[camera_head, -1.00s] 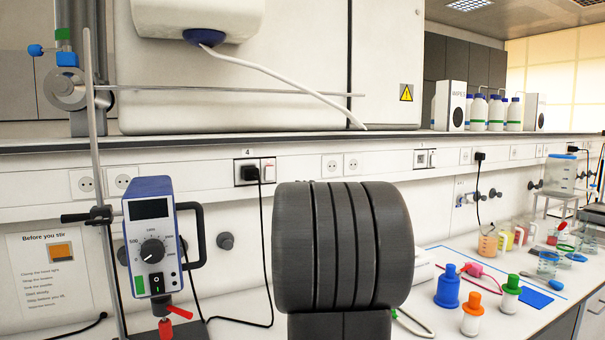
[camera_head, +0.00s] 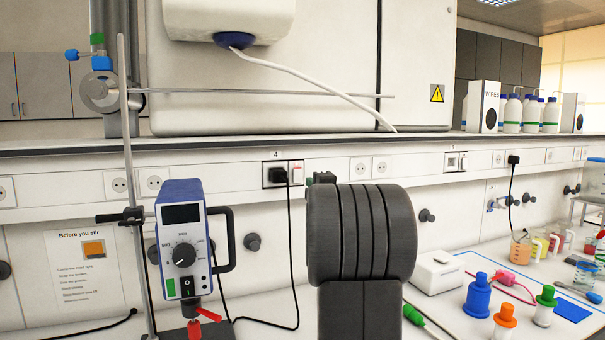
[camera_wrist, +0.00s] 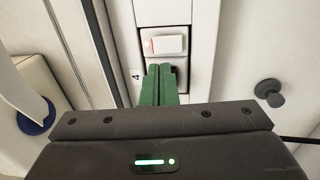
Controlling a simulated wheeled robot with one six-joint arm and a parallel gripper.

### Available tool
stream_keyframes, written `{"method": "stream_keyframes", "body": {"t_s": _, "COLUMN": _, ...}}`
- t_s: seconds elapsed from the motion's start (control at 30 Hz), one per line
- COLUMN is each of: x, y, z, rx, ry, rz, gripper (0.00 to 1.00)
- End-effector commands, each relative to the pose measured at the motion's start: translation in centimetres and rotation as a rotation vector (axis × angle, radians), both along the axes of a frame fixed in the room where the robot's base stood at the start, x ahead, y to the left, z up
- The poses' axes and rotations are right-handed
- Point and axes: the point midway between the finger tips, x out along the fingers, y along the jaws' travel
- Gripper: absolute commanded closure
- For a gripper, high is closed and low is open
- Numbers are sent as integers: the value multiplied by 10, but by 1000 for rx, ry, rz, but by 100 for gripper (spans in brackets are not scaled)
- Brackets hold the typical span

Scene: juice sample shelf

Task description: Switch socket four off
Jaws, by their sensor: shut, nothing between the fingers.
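Socket four (camera_head: 276,175) is in the wall rail under the label 4, with a black plug and cable in it. Its white rocker switch (camera_head: 296,173) sits just right of the socket, with a red mark at its top. In the wrist view the switch (camera_wrist: 168,44) shows a lit red spot at its left end. My gripper (camera_wrist: 160,68) has green fingers closed together with nothing between them. The tips appear just below the switch in the wrist view; contact cannot be told. The fingers hide part of the socket area. In the head view my dark wrist hides most of the gripper.
A stirrer with a dial (camera_head: 184,245) stands on a rod stand to the left. A black cable hangs from the plug to the bench. Blue (camera_head: 478,297), orange and green-capped items stand at the right. A grey wall knob (camera_wrist: 268,92) is near my gripper.

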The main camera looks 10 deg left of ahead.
Motion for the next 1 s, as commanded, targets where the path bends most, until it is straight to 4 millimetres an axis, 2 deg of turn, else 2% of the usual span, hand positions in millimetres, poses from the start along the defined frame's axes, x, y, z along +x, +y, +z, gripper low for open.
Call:
{"method": "stream_keyframes", "body": {"t_s": 0.2, "x": 34, "y": 24, "z": 8, "rx": 0, "ry": 1, "rz": 1, "gripper": 100}}
{"method": "stream_keyframes", "body": {"t_s": 0.4, "x": 55, "y": 37, "z": 11, "rx": 1, "ry": 1, "rz": -1, "gripper": 100}}
{"method": "stream_keyframes", "body": {"t_s": 0.6, "x": 63, "y": 42, "z": 11, "rx": 0, "ry": 2, "rz": -2, "gripper": 100}}
{"method": "stream_keyframes", "body": {"t_s": 1.0, "x": 63, "y": 42, "z": 12, "rx": -1, "ry": 3, "rz": -2, "gripper": 100}}
